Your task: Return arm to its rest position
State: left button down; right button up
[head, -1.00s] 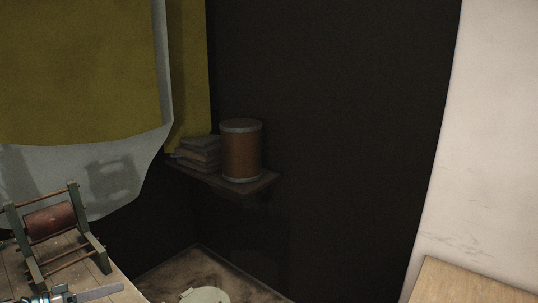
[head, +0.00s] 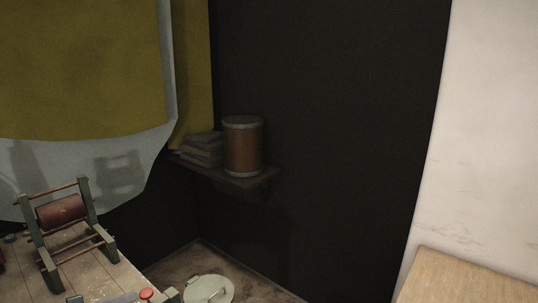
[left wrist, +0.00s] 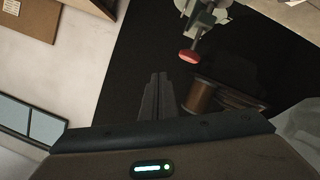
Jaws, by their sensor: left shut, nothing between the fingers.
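My left gripper (left wrist: 158,78) is shut and empty in the left wrist view, its two fingers side by side pointing up the picture. A red knob (left wrist: 188,56) on a grey-green mechanism (left wrist: 203,20) lies beyond and to the right of the fingertips, apart from them in the picture. In the head view a red knob (head: 146,294) shows at the bottom edge, with a flat grey piece left of it that may be my left gripper's fingertips. My right gripper is in neither view.
A wooden table (head: 88,268) at lower left bears a green frame with a red-brown roller (head: 62,212). A brown drum (head: 243,148) and stacked packets (head: 203,148) sit on a wall shelf. A pale round lid (head: 208,291) is low in the middle. A wooden surface (head: 465,280) is at lower right.

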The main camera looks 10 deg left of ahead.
pick_arm(q)
jog(key=s+d+f+y, duration=0.2)
jog(key=s+d+f, duration=0.2)
jog(key=d+f, duration=0.45)
jog(key=s+d+f+y, duration=0.3)
jog(key=d+f, duration=0.2)
jog(key=d, duration=0.6)
jog(key=s+d+f+g+y, duration=0.1)
jog(key=s+d+g, duration=0.15)
jog(key=s, duration=0.65)
jog(key=s+d+f+g+y, duration=0.1)
jog(key=s+g+y, duration=0.15)
jog(key=s, duration=0.65)
jog(key=s+d+f+g+y, duration=0.15)
jog(key=s+g, duration=0.25)
jog(key=s, duration=0.5)
notch_tip(320, 180, down, 33)
jog(key=s+m+g+h+b, duration=0.1)
jog(key=b, duration=0.5)
jog(key=s+a+f+b, duration=0.1)
jog(key=s+f+b, duration=0.1)
jog(key=s+f, duration=0.7)
jog(key=s+a+f+g+b, duration=0.1)
jog(key=s+f+b, duration=0.1)
jog(key=s+f, duration=0.7)
notch_tip(320, 180, down, 4)
jog(key=shift+a+f, duration=0.15)
jog(key=shift+a, duration=0.05)
